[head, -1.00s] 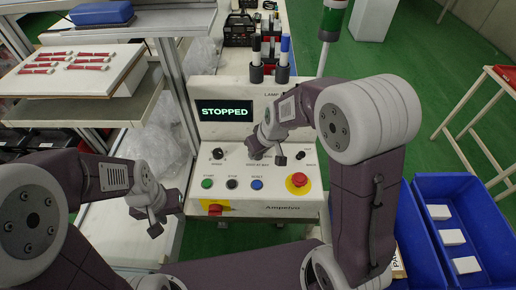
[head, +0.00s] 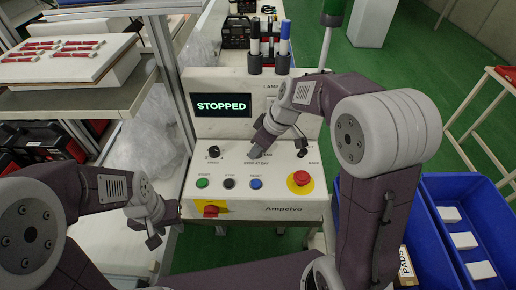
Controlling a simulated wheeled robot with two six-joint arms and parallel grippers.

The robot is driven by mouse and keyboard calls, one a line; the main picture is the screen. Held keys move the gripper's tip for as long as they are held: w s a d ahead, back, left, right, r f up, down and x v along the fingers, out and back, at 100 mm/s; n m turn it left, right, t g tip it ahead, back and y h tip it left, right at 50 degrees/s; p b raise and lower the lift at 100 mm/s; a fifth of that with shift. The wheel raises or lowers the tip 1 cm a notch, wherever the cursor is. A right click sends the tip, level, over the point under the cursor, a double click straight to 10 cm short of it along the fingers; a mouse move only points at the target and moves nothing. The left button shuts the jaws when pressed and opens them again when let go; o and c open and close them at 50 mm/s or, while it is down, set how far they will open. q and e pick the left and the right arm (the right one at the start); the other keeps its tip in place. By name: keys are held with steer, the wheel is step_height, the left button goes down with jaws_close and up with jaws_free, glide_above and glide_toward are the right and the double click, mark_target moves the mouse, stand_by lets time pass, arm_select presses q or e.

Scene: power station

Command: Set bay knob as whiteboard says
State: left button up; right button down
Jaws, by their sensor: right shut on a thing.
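The control console (head: 235,135) stands in front of me with a screen (head: 222,105) reading STOPPED. My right gripper (head: 256,152) reaches down to the middle of its panel and is shut on the middle knob, above a small label that seems to end in BAY. The fingers hide that knob, so its pointer setting cannot be seen. A black knob (head: 214,152) sits to its left and another dark knob (head: 302,152) to its right. My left gripper (head: 165,228) is open and empty, beside the console's lower left corner. No whiteboard is in view.
Below the knobs are green (head: 202,183), black (head: 229,183) and blue (head: 256,183) buttons, and a red emergency stop (head: 301,178). A red switch (head: 211,211) is on the front. Shelving (head: 90,100) stands left; blue bins (head: 440,215) with white boxes stand right.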

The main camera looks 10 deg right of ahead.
steer(key=c, duration=1)
jaws_free()
steer(key=shift+c, duration=0.2)
steer(key=p+v, duration=0.1)
steer(key=v, duration=0.8)
